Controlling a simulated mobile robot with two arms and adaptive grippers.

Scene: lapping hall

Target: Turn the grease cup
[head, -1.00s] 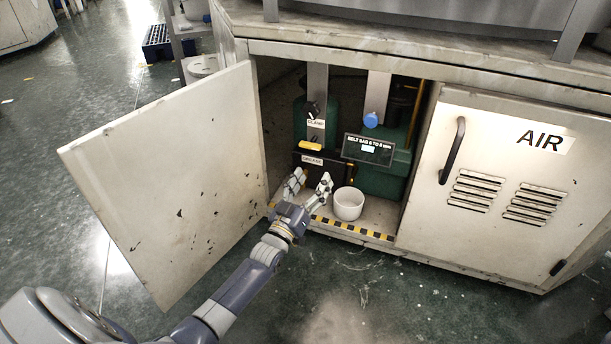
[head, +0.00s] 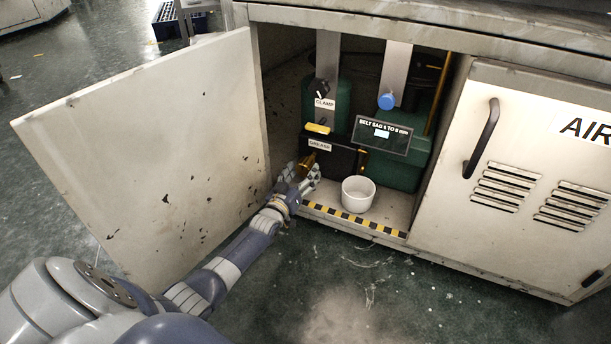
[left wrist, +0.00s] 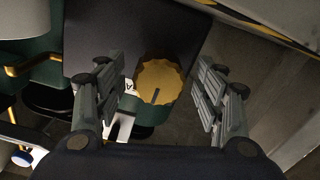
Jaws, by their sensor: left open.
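The grease cup (head: 307,162) is a brass-coloured piece low inside the open cabinet, just left of and below the GREASE label (head: 319,145). In the head view my left gripper (head: 302,174) is at it and partly hides it. In the left wrist view the grease cup (left wrist: 160,82) shows as a round, scalloped gold cap with a dark mark near its lower edge. My left gripper (left wrist: 154,72) is open there, with one finger on each side of the cap and gaps visible on both sides. My right gripper is not in view.
The cabinet door (head: 150,150) stands open at the left of my arm. A white cup (head: 358,194) stands on the cabinet floor behind a striped edge (head: 350,221). A blue knob (head: 386,101), a black clamp knob (head: 322,88) and a sign (head: 382,135) are above.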

